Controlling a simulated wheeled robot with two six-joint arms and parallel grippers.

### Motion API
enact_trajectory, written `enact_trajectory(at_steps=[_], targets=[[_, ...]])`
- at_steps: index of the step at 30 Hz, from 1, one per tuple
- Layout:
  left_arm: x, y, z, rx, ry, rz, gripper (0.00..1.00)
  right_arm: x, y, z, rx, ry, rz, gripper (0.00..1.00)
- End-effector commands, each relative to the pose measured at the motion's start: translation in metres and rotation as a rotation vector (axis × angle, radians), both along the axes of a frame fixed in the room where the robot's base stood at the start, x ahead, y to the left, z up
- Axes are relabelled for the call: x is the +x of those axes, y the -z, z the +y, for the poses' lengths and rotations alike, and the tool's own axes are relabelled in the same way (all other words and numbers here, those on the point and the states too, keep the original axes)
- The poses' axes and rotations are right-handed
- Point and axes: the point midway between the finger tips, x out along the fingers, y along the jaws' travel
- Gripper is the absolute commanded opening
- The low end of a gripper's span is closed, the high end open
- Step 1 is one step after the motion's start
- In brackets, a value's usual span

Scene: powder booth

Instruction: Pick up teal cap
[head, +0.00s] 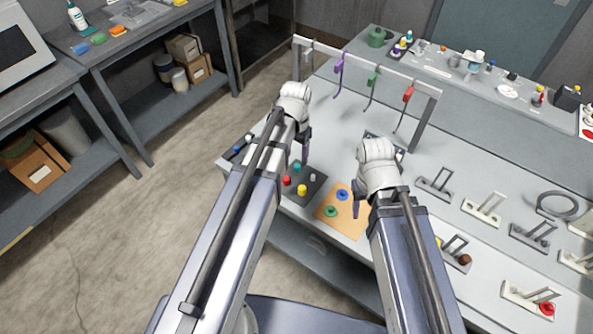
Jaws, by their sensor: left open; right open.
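The teal cap (297,168) sits at the far part of a dark tray (316,188) on the table, partly beside my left arm. My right gripper (356,209) is open and empty, in front of the orange mat's right side.
Behind stands a rail (365,66) with purple, green and red hooks. Several fixtures (483,208) fill the table's right side. A back shelf (440,58) holds small items.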

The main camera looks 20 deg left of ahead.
Motion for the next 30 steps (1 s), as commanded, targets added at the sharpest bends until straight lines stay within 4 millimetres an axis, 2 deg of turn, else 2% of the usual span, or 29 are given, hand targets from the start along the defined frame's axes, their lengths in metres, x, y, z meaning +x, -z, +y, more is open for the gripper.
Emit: enact_trajectory(at_steps=[8, 20, 29, 30], targets=[[0.002, 0.008, 0.0, 0.0, 0.0, 0.0, 0.61, 0.0, 0.008, 0.0, 0.0, 0.0, 0.0, 0.52], [0.007, 0.053, -0.001, 0.0, 0.0, 0.0, 0.61, 0.0, 0.053, 0.0, 0.0, 0.001, 0.0, 0.52], [0.007, 0.052, -0.001, 0.0, 0.0, 0.0, 0.61, 0.0, 0.052, 0.0, 0.0, 0.001, 0.0, 0.52], [0.007, 0.052, -0.001, 0.0, 0.0, 0.0, 0.56, 0.0, 0.052, 0.0, 0.0, 0.001, 0.0, 0.52]])
